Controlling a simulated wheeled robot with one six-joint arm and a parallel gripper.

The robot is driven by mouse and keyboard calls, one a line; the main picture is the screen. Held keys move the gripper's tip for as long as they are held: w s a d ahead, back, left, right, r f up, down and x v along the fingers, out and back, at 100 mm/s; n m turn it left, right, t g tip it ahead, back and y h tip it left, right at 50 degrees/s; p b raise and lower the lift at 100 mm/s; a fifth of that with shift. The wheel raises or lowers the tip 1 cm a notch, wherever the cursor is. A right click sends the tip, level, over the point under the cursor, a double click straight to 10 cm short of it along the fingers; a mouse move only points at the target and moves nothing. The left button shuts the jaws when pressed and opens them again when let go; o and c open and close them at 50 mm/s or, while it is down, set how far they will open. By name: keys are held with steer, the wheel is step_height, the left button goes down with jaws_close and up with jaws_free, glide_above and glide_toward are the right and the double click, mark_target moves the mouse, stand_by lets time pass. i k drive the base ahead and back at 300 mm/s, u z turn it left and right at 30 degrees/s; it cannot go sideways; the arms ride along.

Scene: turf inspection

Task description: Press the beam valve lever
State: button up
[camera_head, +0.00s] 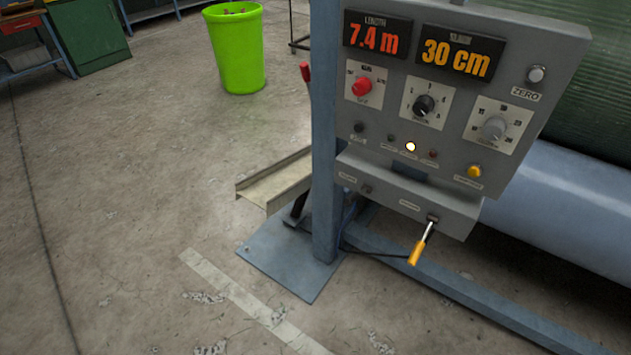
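A lever with a yellow grip (415,252) and a bare metal shaft hangs from the front of the lower box (408,195) of a grey control panel. It tilts down and to the left. A small label sits above it, too small to read. A second lever with a red handle (305,72) stands partly hidden behind the blue post (324,130). I cannot tell from the labels which one is the beam valve lever. My gripper is not in view.
A metal channel (274,182) juts left from the post. A blue rail (430,275) runs low at right. A green bin (236,50) stands behind. Floor at left is clear.

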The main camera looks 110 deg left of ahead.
mark_target(352, 199)
steer(key=u, duration=2.95)
